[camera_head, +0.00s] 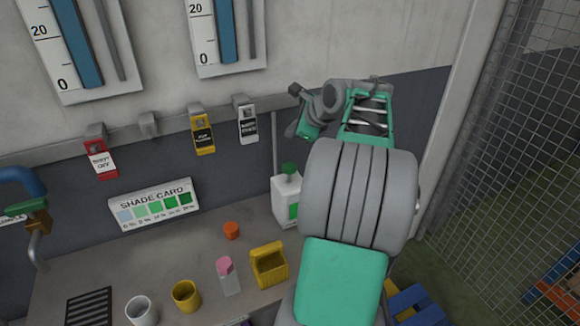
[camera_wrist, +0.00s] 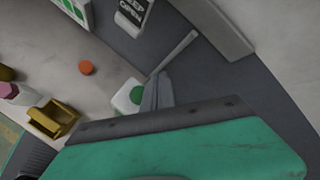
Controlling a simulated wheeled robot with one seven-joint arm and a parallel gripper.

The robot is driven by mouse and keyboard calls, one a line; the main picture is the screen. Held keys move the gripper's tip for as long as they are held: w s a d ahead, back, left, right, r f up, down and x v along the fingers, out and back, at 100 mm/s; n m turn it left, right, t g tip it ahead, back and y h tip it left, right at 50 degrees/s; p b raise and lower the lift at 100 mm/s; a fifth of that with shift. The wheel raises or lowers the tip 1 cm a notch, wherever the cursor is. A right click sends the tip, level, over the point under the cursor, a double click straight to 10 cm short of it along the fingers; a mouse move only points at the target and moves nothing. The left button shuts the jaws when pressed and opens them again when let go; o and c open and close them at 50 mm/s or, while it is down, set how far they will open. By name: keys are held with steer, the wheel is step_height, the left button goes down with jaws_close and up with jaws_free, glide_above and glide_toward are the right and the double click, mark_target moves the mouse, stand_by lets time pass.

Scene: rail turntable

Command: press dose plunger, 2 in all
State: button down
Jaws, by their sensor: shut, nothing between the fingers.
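The dose dispenser (camera_head: 287,201) is a white bottle with a green window and a green plunger (camera_head: 290,169) on top. It stands upright on the bench against the wall, just left of my arm. In the wrist view the green plunger (camera_wrist: 136,95) shows beside my gripper (camera_wrist: 158,90), whose grey fingers are together and empty. In that view the fingers look close to the plunger's right side; I cannot tell whether they touch it. In the head view my wrist is above and right of the bottle, and the fingertips are hard to make out.
On the bench are an orange cap (camera_head: 231,230), a yellow holder (camera_head: 269,264), a pink-capped bottle (camera_head: 228,276), a yellow cup (camera_head: 186,296) and a white cup (camera_head: 141,310). A shade card (camera_head: 154,205) leans at the back. Tags hang from a wall rail. A mesh fence (camera_head: 510,150) stands right.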

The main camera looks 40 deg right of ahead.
steer(key=b, duration=0.6)
glide_above(290, 167)
steer(key=f, duration=0.6)
steer(key=shift+s+f, duration=0.3)
steer(key=shift+s, duration=0.05)
steer(key=shift+f+b, duration=0.4)
steer(key=shift+f, duration=0.7)
steer(key=shift+f, duration=0.15)
steer(key=shift+f, duration=0.25)
steer(key=shift+f, duration=1.45)
stand_by(1.3)
steer(key=shift+r, duration=0.15)
steer(key=shift+r+p, duration=1.7)
steer(key=shift+p, duration=0.35)
